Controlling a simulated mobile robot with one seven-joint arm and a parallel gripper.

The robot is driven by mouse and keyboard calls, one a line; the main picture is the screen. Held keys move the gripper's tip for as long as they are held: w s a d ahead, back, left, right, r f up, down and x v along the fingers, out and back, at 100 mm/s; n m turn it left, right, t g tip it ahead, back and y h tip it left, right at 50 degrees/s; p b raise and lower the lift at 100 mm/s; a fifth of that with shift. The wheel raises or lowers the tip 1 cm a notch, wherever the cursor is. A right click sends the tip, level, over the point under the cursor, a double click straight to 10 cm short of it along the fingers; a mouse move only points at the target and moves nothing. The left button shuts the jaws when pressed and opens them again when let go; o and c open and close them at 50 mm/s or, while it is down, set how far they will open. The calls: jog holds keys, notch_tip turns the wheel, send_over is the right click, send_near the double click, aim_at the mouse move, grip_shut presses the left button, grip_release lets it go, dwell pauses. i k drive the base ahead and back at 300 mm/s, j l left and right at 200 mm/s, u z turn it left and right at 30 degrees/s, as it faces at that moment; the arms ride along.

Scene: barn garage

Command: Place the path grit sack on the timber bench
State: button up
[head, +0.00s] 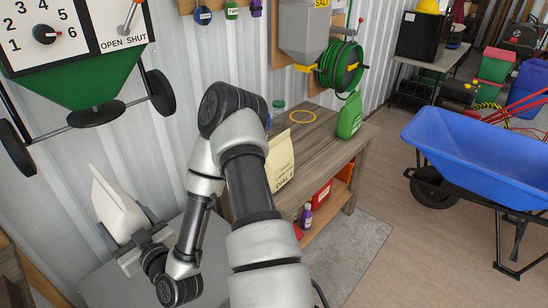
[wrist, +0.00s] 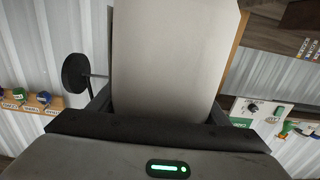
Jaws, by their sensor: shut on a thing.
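My gripper (head: 142,252) is shut on a pale cream sack (head: 117,208) at the left of the head view. The sack is tilted and held above a grey surface. In the wrist view the sack (wrist: 172,60) fills the middle between both fingers, its plain face towards the camera; no label is readable. The timber bench (head: 325,136) stands against the wall, right of my arm, away from my gripper. Another cream sack (head: 280,162) marked "DIAL 4" stands at the bench's front left, partly hidden by my arm. A yellow ring (head: 303,116) marks the bench top.
A green jug (head: 349,115) stands on the bench's right end, and a green-lidded jar (head: 279,104) at its back. A red container (head: 320,192) and purple bottle (head: 306,216) are on the lower shelf. A green spreader (head: 85,85) is at upper left; a blue wheelbarrow (head: 480,142) stands right.

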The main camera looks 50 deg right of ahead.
aim_at(311, 146)
jog(key=k+l, duration=0.35)
jog(key=l, duration=0.2)
jog(key=k+l, duration=0.1)
jog(key=l, duration=1.15)
jog(key=k+l, duration=0.15)
jog(key=l, duration=0.5)
jog(key=i+l, duration=0.1)
jog(key=l, duration=0.55)
jog(key=i+l, duration=0.1)
jog(key=l, duration=0.55)
jog(key=i+l, duration=0.35)
jog(key=l, duration=0.15)
jog(key=i+l, duration=0.3)
jog(key=l, duration=0.2)
